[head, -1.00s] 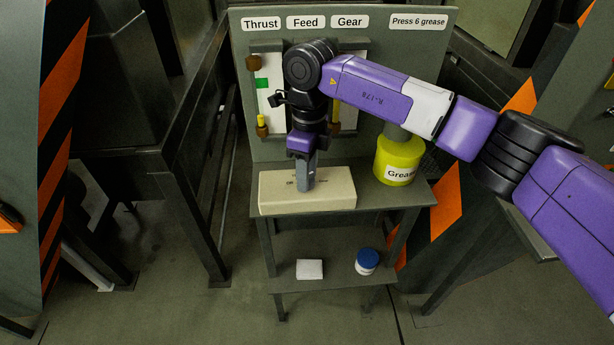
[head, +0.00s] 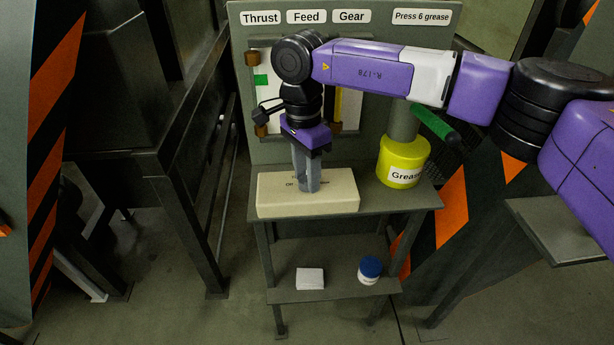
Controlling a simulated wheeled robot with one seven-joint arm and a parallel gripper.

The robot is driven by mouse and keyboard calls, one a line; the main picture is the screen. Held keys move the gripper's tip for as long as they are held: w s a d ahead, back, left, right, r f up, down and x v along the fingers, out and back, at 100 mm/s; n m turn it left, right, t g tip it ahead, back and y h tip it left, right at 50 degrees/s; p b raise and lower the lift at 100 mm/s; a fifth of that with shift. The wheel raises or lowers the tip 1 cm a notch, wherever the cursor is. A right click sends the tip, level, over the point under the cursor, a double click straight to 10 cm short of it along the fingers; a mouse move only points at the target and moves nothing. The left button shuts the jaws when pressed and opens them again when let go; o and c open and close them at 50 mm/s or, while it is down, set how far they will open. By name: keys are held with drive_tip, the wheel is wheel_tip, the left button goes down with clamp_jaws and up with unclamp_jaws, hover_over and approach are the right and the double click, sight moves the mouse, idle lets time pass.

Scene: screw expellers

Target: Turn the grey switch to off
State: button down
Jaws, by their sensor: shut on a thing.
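A cream switch box (head: 335,194) sits on the upper shelf of the stand. Dark lettering shows in part on its top, left of the fingers; the rest is covered. My gripper (head: 308,187) points down onto the middle of the box top, with its grey fingers reaching the surface. It is shut on the grey switch, which the fingers hide almost wholly. I cannot tell which way the switch points.
A yellow grease pot (head: 402,162) with a green handle (head: 433,124) stands right of the box. Behind is a panel (head: 437,48) with gauges partly covered by my arm. The lower shelf holds a white block (head: 310,279) and a blue-lidded jar (head: 369,270).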

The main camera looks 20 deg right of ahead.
sight(303, 181)
drive_tip(key=n, duration=0.3)
drive_tip(key=shift+w+r+n, duration=0.1)
drive_tip(key=shift+n, duration=0.3)
drive_tip(key=n, duration=0.4)
drive_tip(key=shift+a+n+b, duration=0.1)
drive_tip(key=shift+n+b, duration=0.2)
drive_tip(key=n, duration=0.4)
drive_tip(key=shift+t+h, duration=0.3)
drive_tip(key=shift+a+n, duration=0.1)
drive_tip(key=shift+n, duration=1.6)
drive_tip(key=c, duration=1.2)
unclamp_jaws()
drive_tip(key=shift+c, duration=0.2)
drive_tip(key=shift+a+r, duration=0.15)
drive_tip(key=shift+r, duration=1.8)
drive_tip(key=shift+a+r, duration=0.15)
drive_tip(key=shift+r, duration=1.8)
